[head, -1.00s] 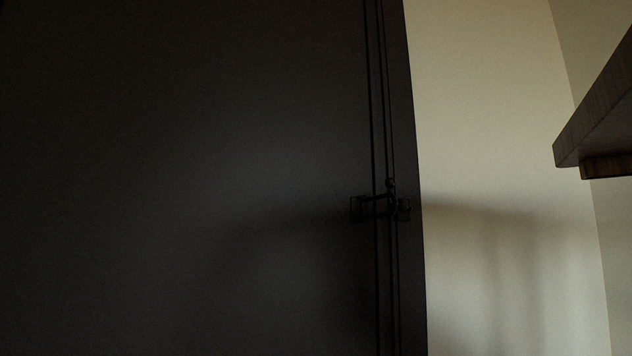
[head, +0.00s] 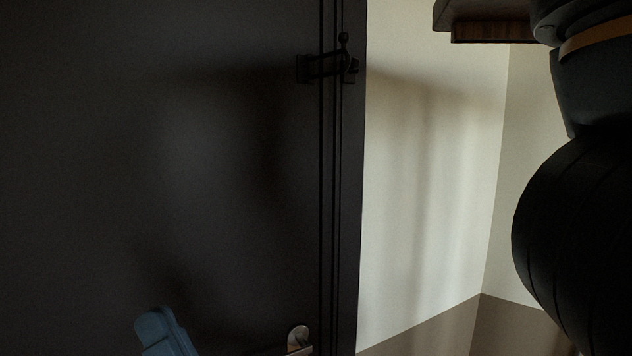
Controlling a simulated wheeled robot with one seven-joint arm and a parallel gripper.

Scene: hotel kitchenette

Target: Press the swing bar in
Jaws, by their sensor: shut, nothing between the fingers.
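The swing bar (head: 325,66) is a small dark latch high on the dark door, in the upper middle of the head view. My gripper (head: 157,318) shows only as blue fingertips at the bottom left, close together and empty. It is well below and left of the swing bar, apart from it. The rest of the gripper is out of frame.
The dark door (head: 170,180) fills the left half, with a metal handle (head: 298,340) at its lower right edge. A pale wall (head: 430,170) lies right of the frame. A wooden shelf (head: 485,28) juts in at the top right. My dark arm fills the right edge.

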